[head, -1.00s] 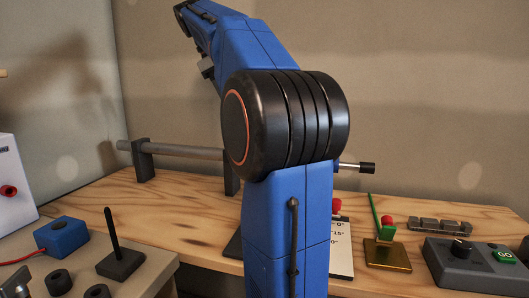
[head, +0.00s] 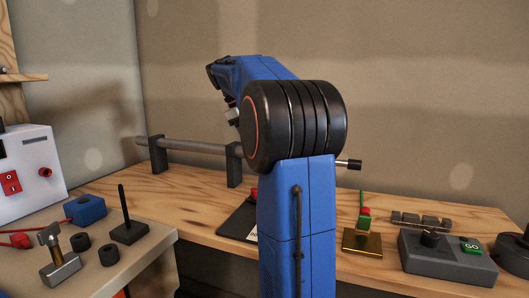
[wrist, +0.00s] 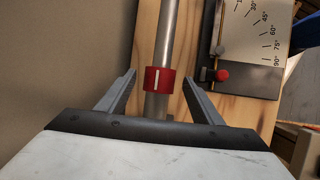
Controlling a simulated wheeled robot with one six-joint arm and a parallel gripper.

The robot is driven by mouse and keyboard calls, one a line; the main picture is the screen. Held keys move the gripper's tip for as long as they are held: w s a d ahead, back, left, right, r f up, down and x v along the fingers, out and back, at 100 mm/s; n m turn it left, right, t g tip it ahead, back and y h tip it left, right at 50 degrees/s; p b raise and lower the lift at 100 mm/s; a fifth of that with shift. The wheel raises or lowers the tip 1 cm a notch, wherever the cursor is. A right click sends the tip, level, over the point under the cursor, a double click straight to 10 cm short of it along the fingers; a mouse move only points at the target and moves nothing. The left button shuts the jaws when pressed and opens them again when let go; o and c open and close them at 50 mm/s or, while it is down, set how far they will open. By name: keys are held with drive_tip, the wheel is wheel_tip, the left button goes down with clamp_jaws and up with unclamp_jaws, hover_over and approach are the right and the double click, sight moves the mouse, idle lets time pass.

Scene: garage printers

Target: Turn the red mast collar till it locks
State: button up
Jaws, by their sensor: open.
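The red collar (wrist: 152,79) with a white line mark sits around the grey mast (wrist: 165,40) in the wrist view. My gripper (wrist: 159,77) is open, with one finger on each side of the collar. Gaps show between both fingers and the collar, and nothing is held. In the head view the mast (head: 195,147) lies level on two dark supports above the wooden bench. My arm hides the collar and most of the gripper there.
An angle-marked plate (wrist: 250,45) with a red knob (wrist: 222,75) lies close to the right finger. On the bench are a brass-based stand (head: 362,242) and a grey control box (head: 440,260). A side table (head: 140,255) holds several small parts.

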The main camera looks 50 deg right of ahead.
drive_tip(key=shift+x, duration=1.1)
drive_tip(key=c, duration=1)
